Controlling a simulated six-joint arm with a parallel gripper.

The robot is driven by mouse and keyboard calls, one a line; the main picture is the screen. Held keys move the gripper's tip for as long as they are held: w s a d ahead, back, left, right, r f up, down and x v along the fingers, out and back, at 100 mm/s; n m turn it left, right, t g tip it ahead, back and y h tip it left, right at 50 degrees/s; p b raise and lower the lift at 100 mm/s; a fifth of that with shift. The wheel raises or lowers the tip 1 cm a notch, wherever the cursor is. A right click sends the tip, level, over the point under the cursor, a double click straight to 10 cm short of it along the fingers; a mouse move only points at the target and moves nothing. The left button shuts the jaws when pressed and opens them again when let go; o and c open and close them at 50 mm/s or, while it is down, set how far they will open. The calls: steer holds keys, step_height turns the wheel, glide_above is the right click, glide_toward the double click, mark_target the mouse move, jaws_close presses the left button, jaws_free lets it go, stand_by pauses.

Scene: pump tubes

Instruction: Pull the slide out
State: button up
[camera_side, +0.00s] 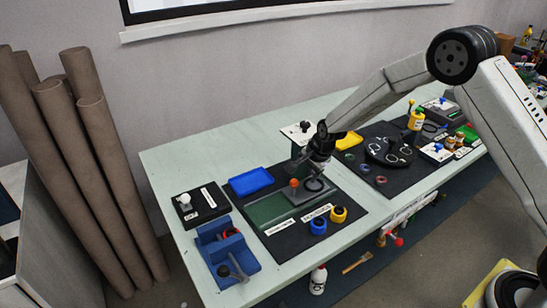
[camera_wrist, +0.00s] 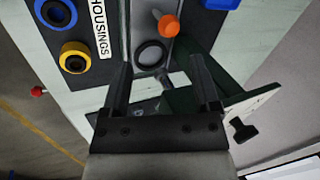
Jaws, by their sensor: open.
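The slide (camera_side: 306,191) is a grey plate with a dark round opening and an upright orange knob (camera_side: 294,183). It sits in a green track (camera_side: 268,209) on a dark board. In the wrist view the slide's round opening (camera_wrist: 150,55) and the orange knob (camera_wrist: 168,26) show beyond the fingertips. My gripper (camera_side: 307,167) is above the slide, its fingers pointing down. In the wrist view my gripper (camera_wrist: 160,62) is open, with nothing held between its fingers. The knob is ahead of the fingers and apart from them. Part of the slide is hidden behind the gripper.
A blue housing (camera_side: 318,226) and a yellow housing (camera_side: 338,214) stand on the board in front of the track. A blue tray (camera_side: 251,182) and a yellow tray (camera_side: 345,145) lie behind. A blue holder (camera_side: 226,255) stands at the left, and a round black fixture (camera_side: 388,150) at the right.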

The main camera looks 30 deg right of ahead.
mark_target(295, 181)
steer(key=shift+w+f+m, duration=0.7)
steer(key=shift+w+f, duration=0.15)
steer(key=shift+w, duration=0.1)
steer(key=shift+f, duration=0.15)
steer(key=shift+x, duration=3.7)
steer(key=shift+w+a, duration=0.1)
jaws_close()
